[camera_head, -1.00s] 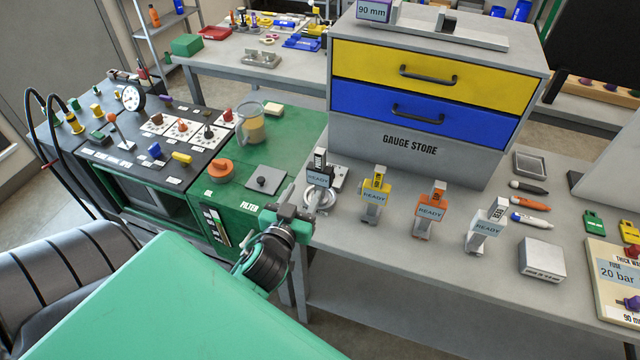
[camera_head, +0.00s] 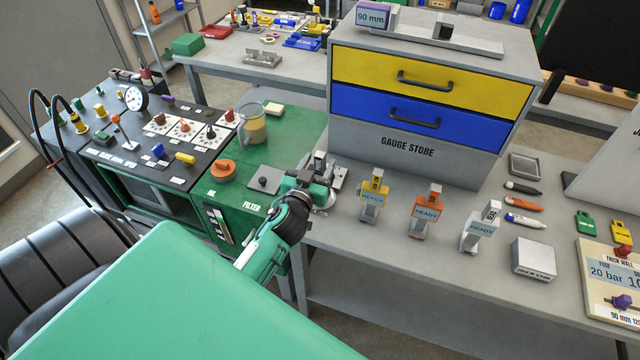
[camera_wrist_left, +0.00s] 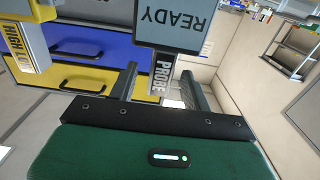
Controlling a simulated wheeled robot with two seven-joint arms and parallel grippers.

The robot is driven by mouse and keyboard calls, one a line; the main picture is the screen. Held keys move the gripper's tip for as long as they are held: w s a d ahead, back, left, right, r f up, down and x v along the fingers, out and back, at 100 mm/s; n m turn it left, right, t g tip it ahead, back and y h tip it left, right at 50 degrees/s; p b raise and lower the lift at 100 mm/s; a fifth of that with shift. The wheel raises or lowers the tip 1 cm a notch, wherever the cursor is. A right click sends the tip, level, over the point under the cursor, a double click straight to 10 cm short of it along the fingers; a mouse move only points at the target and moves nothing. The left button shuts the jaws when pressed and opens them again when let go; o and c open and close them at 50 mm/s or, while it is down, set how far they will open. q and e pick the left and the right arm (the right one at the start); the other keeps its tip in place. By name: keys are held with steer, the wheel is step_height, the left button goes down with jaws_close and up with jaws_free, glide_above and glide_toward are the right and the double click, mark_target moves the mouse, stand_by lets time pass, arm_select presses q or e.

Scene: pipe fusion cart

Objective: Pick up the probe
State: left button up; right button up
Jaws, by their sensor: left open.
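The probe shows in the left wrist view as a black "PROBE" label (camera_wrist_left: 163,74) under a grey-blue "READY" plate. In the head view only its top (camera_head: 320,158) shows, at the left end of the bench; my gripper hides the rest. My left gripper (camera_head: 322,190) is at the probe in the head view. In the left wrist view its two dark fingers (camera_wrist_left: 160,92) are open, one on each side of the labelled part. I cannot tell whether they touch it. My right gripper is not in view.
A yellow-topped tool (camera_head: 374,190), an orange-topped tool (camera_head: 427,212) and a white-topped tool (camera_head: 481,228) stand to the right along the bench. The gauge store (camera_head: 408,148) rises behind. A green cabinet (camera_head: 290,130) with a jug (camera_head: 255,125) adjoins on the left.

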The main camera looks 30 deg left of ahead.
arm_select(q)
steer(key=shift+p+x, duration=0.55)
steer(key=shift+x, duration=1.35)
steer(key=shift+c, duration=0.4)
jaws_close()
